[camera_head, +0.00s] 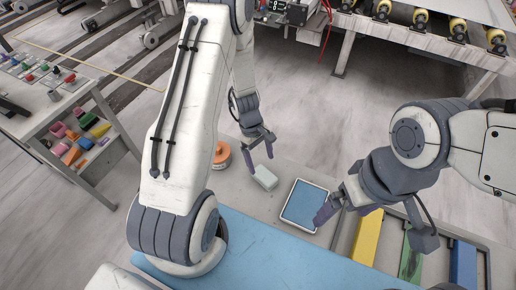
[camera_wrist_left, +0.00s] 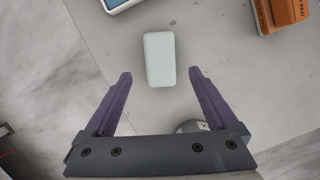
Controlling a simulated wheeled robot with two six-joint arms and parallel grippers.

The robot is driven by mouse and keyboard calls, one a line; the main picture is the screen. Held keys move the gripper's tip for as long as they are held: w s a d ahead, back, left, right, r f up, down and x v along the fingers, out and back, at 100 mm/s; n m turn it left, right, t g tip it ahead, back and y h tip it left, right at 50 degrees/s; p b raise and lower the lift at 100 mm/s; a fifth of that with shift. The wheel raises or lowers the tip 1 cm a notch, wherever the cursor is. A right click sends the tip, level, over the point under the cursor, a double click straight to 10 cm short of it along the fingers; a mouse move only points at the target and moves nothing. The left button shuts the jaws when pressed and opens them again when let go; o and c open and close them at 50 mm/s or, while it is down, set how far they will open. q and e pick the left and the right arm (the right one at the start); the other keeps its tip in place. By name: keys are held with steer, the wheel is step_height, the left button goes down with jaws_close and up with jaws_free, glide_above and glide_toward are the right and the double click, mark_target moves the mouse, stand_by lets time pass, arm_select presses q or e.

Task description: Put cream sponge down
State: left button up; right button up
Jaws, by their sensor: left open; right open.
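A small cream sponge (camera_head: 265,178) lies on the grey slab, between an orange round item and a blue-topped tray in the head view. In the left wrist view the sponge (camera_wrist_left: 160,59) lies just beyond the fingertips, apart from them. My left gripper (camera_head: 258,147) is open and empty, close above the sponge; its purple fingers (camera_wrist_left: 158,75) are spread wide in the left wrist view. My right gripper (camera_head: 326,208) is open, by the right edge of the blue-topped tray.
The white-rimmed tray with a blue inside (camera_head: 299,205) is right of the sponge. A yellow block (camera_head: 367,238), a green one (camera_head: 411,260) and a blue one (camera_head: 462,264) lie at the right. A blue mat (camera_head: 290,262) covers the front.

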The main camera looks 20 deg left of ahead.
mark_target(264, 174)
arm_select(q)
steer(key=v, duration=0.5)
steer(key=shift+r+b, duration=0.35)
steer(key=shift+f, duration=0.1)
steer(key=x, duration=1.2)
steer(key=shift+f, duration=0.35)
steer(key=shift+w+a+r+p, duration=0.1)
steer(key=shift+r+p, duration=0.35)
steer(key=shift+r, duration=1.05)
steer(key=shift+f, duration=0.15)
